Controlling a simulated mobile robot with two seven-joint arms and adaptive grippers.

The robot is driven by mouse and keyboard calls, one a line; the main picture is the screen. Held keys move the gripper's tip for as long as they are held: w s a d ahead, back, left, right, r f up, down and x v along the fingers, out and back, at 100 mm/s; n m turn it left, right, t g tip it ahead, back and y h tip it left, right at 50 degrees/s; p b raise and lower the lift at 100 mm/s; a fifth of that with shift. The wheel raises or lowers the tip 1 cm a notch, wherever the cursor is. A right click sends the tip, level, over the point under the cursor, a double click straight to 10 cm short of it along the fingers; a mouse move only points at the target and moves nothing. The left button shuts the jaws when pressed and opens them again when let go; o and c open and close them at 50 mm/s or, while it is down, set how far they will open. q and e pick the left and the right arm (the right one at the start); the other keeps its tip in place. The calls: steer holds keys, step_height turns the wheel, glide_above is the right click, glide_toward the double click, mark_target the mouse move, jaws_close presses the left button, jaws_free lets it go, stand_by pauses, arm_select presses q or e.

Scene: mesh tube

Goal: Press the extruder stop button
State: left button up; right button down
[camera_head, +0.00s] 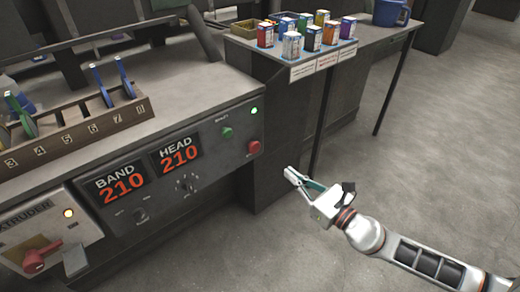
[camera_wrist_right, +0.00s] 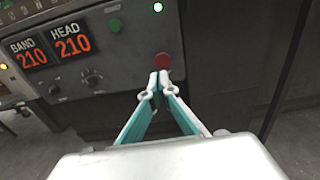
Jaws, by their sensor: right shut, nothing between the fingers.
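The control panel (camera_head: 210,185) has a red button (camera_head: 254,147) at its right end, below a lit green lamp (camera_head: 253,111). A green button (camera_head: 227,132) is to its left. The red button also shows in the right wrist view (camera_wrist_right: 163,61), just beyond the fingertips. My right gripper (camera_head: 290,174) is shut and empty, to the right of and below the red button in the head view. In the right wrist view its fingertips (camera_wrist_right: 158,77) meet just below the button. I cannot tell whether they touch it; the head view shows them apart. My left gripper is not in view.
The panel shows BAND 210 and HEAD 210 (camera_head: 180,154), with knobs below. At lower left are an EXTRUDER box with a red lever (camera_head: 42,257). A numbered rack (camera_head: 80,130) stands on the bench. A side table holds several small boxes and a blue bucket (camera_head: 391,12). The floor at right is clear.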

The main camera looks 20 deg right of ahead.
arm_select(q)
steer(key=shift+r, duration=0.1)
arm_select(e)
glide_toward(255, 145)
steer(key=x, duration=0.5)
steer(key=shift+w+a+f, duration=0.1)
steer(key=shift+w+a, duration=0.05)
steer(key=shift+w, duration=0.15)
steer(key=shift+w+a, duration=0.2)
steer(key=shift+w, duration=0.25)
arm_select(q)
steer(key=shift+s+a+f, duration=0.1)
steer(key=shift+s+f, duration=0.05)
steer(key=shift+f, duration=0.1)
arm_select(e)
steer(key=shift+w, duration=0.1)
